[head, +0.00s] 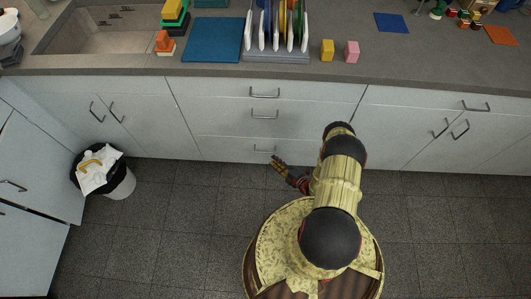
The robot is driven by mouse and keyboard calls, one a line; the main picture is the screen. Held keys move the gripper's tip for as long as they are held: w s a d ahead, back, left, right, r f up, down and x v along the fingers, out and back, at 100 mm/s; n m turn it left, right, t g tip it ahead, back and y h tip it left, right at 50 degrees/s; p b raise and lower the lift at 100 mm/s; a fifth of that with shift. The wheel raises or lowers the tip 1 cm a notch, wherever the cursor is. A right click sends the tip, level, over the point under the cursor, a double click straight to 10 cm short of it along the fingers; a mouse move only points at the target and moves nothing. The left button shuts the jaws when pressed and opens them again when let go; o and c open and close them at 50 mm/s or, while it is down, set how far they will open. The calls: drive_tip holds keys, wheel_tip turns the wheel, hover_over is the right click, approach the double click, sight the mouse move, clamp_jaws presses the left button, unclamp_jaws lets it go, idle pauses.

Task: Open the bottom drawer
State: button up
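The bottom drawer (225,149) is the lowest of the stacked white drawer fronts in the middle of the counter. It looks closed, flush with the cabinet face. Its bar handle (264,149) is a thin metal pull at its middle. My gripper (277,162) is low near the floor, just below and right of that handle in the picture. A small gap seems to lie between them. The fingers are small and dark, so whether they are apart or together is unclear. I see nothing held.
Two more drawers with handles (264,93) sit above. A trash bin (122,185) stands on the floor at left. The counter (350,80) holds a dish rack (275,56), a yellow block (327,50) and a pink block (352,51). The tiled floor (190,220) before the drawers is clear.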

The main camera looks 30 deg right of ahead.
drive_tip(key=shift+n+t, duration=0.3)
drive_tip(key=x, duration=0.2)
drive_tip(key=b+x, duration=0.1)
drive_tip(key=x, duration=0.2)
drive_tip(key=r+b+x, duration=0.1)
drive_tip(key=x, duration=0.1)
drive_tip(key=shift+w+a, duration=0.25)
drive_tip(key=shift+w, duration=0.2)
drive_tip(key=shift+c, duration=0.7)
clamp_jaws()
